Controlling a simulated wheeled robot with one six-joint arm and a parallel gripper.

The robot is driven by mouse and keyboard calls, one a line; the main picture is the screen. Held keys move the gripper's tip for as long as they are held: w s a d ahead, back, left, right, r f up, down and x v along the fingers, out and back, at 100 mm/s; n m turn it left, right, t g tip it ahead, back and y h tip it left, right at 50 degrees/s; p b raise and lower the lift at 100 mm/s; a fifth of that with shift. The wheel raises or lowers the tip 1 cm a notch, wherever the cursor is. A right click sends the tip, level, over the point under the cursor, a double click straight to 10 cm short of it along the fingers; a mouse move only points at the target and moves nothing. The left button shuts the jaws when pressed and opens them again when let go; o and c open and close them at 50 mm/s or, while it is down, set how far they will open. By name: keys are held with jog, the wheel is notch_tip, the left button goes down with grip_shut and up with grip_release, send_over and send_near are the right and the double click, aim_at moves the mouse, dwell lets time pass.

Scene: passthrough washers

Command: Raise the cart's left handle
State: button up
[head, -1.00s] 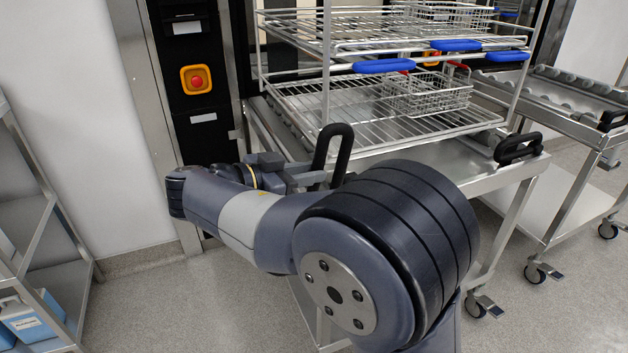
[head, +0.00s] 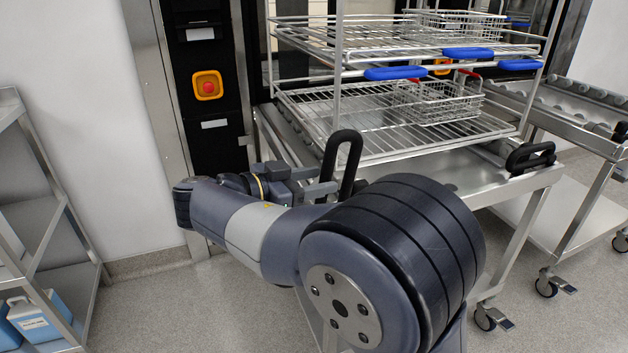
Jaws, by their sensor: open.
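The cart's left handle (head: 354,168) is a black loop at the cart's front left corner, standing upright. The cart's right handle (head: 531,157) sits lower, at the front right corner. The steel cart (head: 470,180) stands in front of the washer. My gripper (head: 327,181) is open, just left of the left handle, with its grey fingers pointing right toward the loop's lower part. Nothing is seen held between the fingers. I cannot tell whether a fingertip touches the handle. My own arm hides the cart's lower front left.
A wire rack (head: 410,115) with blue clips and baskets sits on the cart. A second cart (head: 575,195) stands at the right. A washer panel with a red button (head: 208,86) is behind my gripper. A shelf (head: 40,215) with blue containers is at left. The floor between is clear.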

jog(key=shift+a, duration=0.1)
jog(key=p+v, duration=0.2)
jog(key=v, duration=0.8)
jog(key=shift+s+a, duration=0.2)
jog(key=b+x, duration=0.1)
jog(key=x, duration=1)
jog(key=shift+r+b, duration=0.2)
jog(key=shift+b, duration=0.15)
jog(key=shift+d+r+p, duration=0.1)
jog(key=shift+p, duration=0.2)
